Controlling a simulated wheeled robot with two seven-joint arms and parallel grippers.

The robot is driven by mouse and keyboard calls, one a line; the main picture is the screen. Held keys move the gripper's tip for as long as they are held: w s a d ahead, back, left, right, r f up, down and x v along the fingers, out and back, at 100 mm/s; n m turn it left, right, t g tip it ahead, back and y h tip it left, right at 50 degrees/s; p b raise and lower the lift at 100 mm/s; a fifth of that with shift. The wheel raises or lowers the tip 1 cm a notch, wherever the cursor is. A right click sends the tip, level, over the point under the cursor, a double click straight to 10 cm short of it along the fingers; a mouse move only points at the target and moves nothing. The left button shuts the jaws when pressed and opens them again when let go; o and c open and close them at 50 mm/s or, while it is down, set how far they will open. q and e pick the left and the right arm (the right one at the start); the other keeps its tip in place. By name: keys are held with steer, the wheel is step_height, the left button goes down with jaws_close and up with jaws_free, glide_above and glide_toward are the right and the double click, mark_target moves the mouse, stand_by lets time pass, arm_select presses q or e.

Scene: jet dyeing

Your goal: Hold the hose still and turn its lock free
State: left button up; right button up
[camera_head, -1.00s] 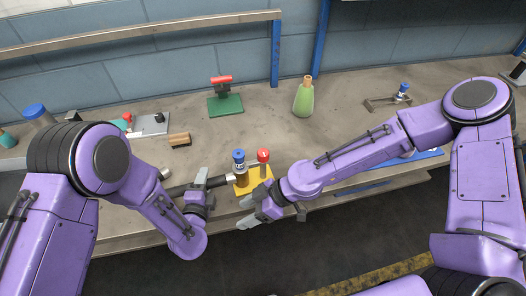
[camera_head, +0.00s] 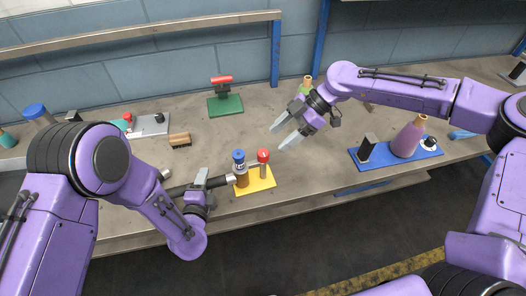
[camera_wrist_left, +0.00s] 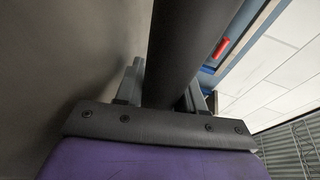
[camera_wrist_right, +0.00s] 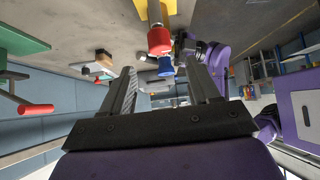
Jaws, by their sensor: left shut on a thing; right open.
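My left gripper (camera_head: 200,187) is shut on the dark hose (camera_head: 182,189) at the front of the bench. The hose also fills the middle of the left wrist view (camera_wrist_left: 188,45). Its right end meets a fitting with a blue cap (camera_head: 239,156) on a yellow base (camera_head: 262,184). A red knob (camera_head: 263,156) stands just right of the blue cap. I cannot tell which part is the lock. My right gripper (camera_head: 280,138) is open and empty, above the bench behind and right of the red knob. In the right wrist view the red knob (camera_wrist_right: 159,41) and blue cap (camera_wrist_right: 165,66) show beyond its fingers.
A green stand with a red handle (camera_head: 222,79) is at the back. A wooden block (camera_head: 180,140) lies left of centre. A blue tray (camera_head: 377,165) with a purple bottle (camera_head: 407,139) is at the right.

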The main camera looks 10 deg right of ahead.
mark_target(263, 152)
steer(key=x, duration=0.8)
steer(key=c, duration=1)
